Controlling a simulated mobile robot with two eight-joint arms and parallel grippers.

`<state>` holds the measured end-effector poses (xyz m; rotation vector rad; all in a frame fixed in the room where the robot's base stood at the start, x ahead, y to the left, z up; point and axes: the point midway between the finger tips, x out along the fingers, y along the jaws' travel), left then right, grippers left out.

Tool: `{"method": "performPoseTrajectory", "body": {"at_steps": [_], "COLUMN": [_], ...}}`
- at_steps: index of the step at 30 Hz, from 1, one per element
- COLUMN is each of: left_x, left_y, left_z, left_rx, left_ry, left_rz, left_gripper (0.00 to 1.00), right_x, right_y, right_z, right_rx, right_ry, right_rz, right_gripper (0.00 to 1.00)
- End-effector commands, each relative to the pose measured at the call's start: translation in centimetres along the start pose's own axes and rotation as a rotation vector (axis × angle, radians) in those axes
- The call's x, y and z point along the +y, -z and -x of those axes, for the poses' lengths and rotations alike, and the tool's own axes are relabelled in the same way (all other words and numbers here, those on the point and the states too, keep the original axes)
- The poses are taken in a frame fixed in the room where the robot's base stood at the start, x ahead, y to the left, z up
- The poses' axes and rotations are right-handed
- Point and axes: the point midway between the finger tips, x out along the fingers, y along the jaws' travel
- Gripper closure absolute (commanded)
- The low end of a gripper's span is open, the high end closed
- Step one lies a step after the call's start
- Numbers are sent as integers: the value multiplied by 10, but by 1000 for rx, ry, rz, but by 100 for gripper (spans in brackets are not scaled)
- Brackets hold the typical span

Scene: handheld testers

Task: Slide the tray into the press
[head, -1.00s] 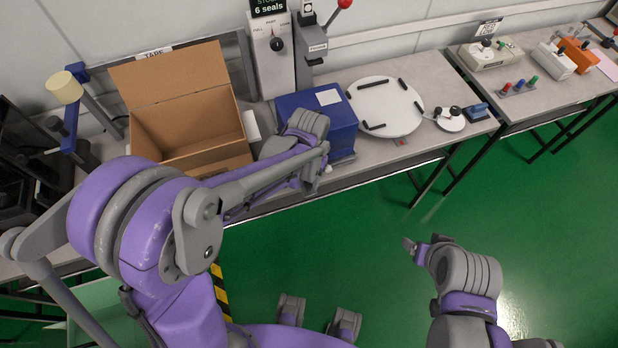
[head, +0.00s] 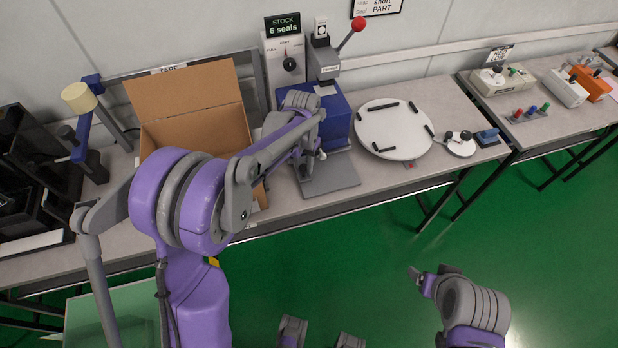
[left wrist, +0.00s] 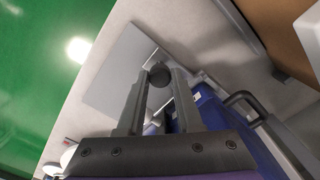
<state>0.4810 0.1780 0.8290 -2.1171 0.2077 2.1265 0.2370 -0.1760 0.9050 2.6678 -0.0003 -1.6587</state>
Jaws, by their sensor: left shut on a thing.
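The press (head: 322,65) is a grey column at the back of the bench with a red-knobbed lever. My left gripper (head: 318,157) is at the tray's front. In the left wrist view its fingers are shut on a dark round knob (left wrist: 160,75), with the tray's blue side (left wrist: 207,108) close by. My arm hides part of the tray. My right gripper (head: 425,280) hangs over the floor, away from the bench; its finger gap is unclear.
An open cardboard box (head: 190,105) stands left of the tray. A grey stock dispenser (head: 286,65) is just left of the press. A round white turntable (head: 393,140) with black stops lies to the right. The floor in front is clear.

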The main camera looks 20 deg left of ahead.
Motion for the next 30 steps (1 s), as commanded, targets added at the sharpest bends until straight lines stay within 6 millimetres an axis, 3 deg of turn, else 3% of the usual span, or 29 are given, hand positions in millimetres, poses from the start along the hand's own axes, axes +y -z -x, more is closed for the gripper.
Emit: {"method": "performPoseTrajectory", "body": {"at_steps": [9, 10, 15, 25, 30], "left_x": [-5, -5, -4, -3, -3], "left_y": [5, 5, 4, 3, 3], "left_z": [1, 1, 1, 3, 26], "left_rx": [10, 10, 7, 5, 5], "left_ry": [7, 8, 6, 4, 4], "left_rz": [2, 2, 2, 1, 1], "left_gripper": [100, 62, 35, 35, 35], "right_x": [0, 0, 0, 0, 0], "right_y": [0, 0, 0, 0, 1], "right_z": [0, 0, 0, 0, 1], "right_rx": [0, 0, 0, 0, 1], "right_ry": [0, 0, 0, 0, 0], "right_rz": [0, 0, 0, 0, 0], "right_gripper": [24, 24, 24, 24, 24]}}
